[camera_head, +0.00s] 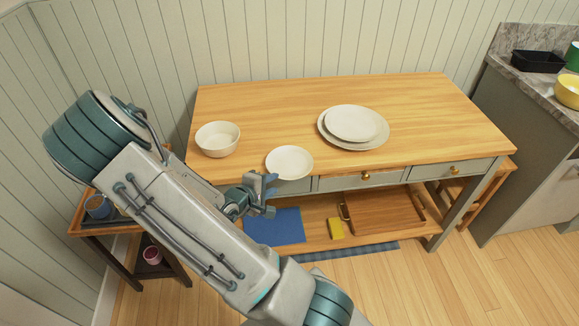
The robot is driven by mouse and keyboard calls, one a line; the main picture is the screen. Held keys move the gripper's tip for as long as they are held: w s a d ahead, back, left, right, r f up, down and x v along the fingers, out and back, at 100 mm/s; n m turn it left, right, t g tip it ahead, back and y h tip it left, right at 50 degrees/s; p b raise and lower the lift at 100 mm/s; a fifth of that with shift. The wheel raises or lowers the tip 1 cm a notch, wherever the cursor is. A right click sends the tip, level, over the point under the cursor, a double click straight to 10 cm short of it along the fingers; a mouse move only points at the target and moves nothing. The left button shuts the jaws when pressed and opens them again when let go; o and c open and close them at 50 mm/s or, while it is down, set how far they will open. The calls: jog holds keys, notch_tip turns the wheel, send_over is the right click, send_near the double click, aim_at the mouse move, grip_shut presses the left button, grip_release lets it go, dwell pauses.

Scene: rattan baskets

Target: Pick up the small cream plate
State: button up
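A small cream plate or shallow dish (289,162) lies at the front edge of the wooden table, just left of its middle. Another cream plate (351,123) lies stacked on a larger cream plate (357,144) farther back and to the right. My gripper (271,194) is in front of the table edge, just below and left of the front plate in the picture. Its fingers look spread, with nothing between them. I cannot tell its exact gap to the plate or table edge.
A cream bowl (217,139) stands left of the front plate. The wooden table (440,115) is clear on its right side. Its lower shelf holds a blue mat (275,227), a yellow sponge (336,229) and a wooden tray (384,217). A small dark cart (115,228) stands left.

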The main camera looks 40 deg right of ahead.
jog(key=x, duration=0.6)
jog(key=shift+s, duration=0.15)
jog(key=shift+f, duration=0.1)
grip_shut()
